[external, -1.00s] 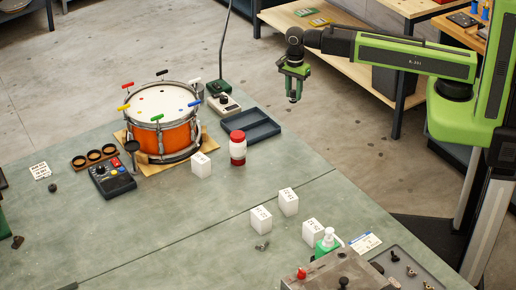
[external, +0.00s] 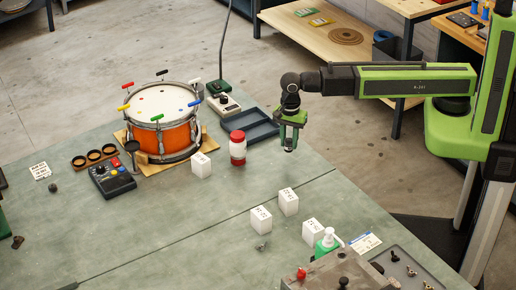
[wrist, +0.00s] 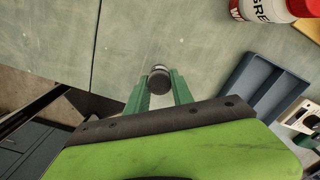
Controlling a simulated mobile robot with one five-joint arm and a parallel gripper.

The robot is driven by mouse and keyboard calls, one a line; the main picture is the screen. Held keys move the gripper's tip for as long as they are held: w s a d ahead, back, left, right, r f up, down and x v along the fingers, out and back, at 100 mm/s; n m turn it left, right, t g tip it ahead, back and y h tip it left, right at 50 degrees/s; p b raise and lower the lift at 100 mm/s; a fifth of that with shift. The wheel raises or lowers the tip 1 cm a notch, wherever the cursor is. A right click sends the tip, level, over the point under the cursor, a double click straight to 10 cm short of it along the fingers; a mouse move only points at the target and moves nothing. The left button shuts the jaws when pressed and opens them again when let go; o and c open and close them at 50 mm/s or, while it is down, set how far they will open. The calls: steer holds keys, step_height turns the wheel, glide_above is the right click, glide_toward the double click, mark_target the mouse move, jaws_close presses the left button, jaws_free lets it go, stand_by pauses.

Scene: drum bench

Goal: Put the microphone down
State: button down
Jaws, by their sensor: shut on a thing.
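My gripper (external: 289,146) points down near the bench's right edge, to the right of the blue-grey tray and above bench level. In the wrist view my gripper (wrist: 160,92) has its green fingers closed on a small round dark-ended thing, the microphone (wrist: 159,79), seen nearly end-on. Most of its body is hidden by the fingers, and in the external view it is too small to make out clearly. The bare bench top lies below and beyond it.
The blue-grey tray (external: 262,131) looks empty and also shows in the wrist view (wrist: 258,92). A red-and-white bottle (external: 238,150) stands beside it. White blocks (external: 289,204), an orange drum (external: 168,138) and a green pump bottle (external: 327,243) stand on the bench (external: 215,215). Bare bench lies between.

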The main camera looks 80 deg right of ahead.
steer(key=shift+w+a+f, duration=0.2)
steer(key=shift+a+f, duration=0.2)
steer(key=shift+a, duration=0.25)
step_height(320, 180, down, 4)
steer(key=b, duration=0.4)
steer(key=shift+f+b, duration=0.2)
steer(key=shift+b, duration=0.1)
steer(key=c, duration=1.1)
jaws_free()
steer(key=shift+r, duration=0.1)
